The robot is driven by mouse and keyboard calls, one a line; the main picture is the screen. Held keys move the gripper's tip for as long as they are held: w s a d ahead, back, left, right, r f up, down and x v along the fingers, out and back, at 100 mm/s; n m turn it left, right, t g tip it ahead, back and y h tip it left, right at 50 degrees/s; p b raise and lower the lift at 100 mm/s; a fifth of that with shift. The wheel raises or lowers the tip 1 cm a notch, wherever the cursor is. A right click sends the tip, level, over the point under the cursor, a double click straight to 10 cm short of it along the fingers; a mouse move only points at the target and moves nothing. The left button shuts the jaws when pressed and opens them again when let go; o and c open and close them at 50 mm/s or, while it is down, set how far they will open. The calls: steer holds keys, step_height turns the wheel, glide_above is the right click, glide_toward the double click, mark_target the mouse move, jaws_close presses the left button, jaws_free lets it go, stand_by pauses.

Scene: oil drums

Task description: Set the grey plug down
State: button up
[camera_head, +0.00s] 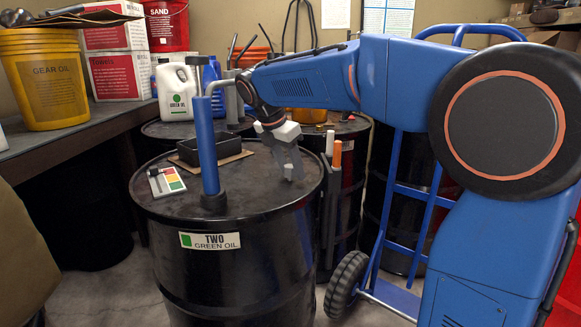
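My gripper (288,172) points down at the right side of the lid of the black drum (245,262) labelled "TWO GREEN OIL". Its grey fingertips are at or just above the lid; I cannot tell whether they touch it. I cannot make out the grey plug apart from the grey fingers, nor whether anything is between them. A blue hand pump (207,150) stands upright in the lid, left of my gripper.
On the lid are a black tray (205,151) on cardboard and a colour-marked card (167,181) with a dark tool. Other drums stand behind. A blue hand truck (402,215) is at the right.

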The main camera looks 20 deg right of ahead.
steer(key=shift+v, duration=3.9)
steer(key=s+d+f+m, duration=0.1)
steer(key=s, duration=0.1)
steer(key=s+d+m, duration=0.2)
steer(key=s+d+f+m+y, duration=0.1)
steer(key=s, duration=0.2)
steer(key=shift+s+d+f+m, duration=0.15)
steer(key=shift+d+f+m, duration=0.05)
steer(key=shift+f+m, duration=0.1)
steer(key=s+d+f+m+t+y, duration=0.1)
steer(key=s+d+f+m, duration=0.1)
steer(key=s+f+m, duration=0.7)
steer(key=s+d+f+m+t+y, duration=0.1)
steer(key=s+d+f+m+y, duration=0.1)
steer(key=s+f+m, duration=0.7)
steer(key=s+d+f, duration=0.1)
steer(key=s+f, duration=0.1)
steer(key=s, duration=0.5)
steer(key=shift+f+m+t, duration=0.4)
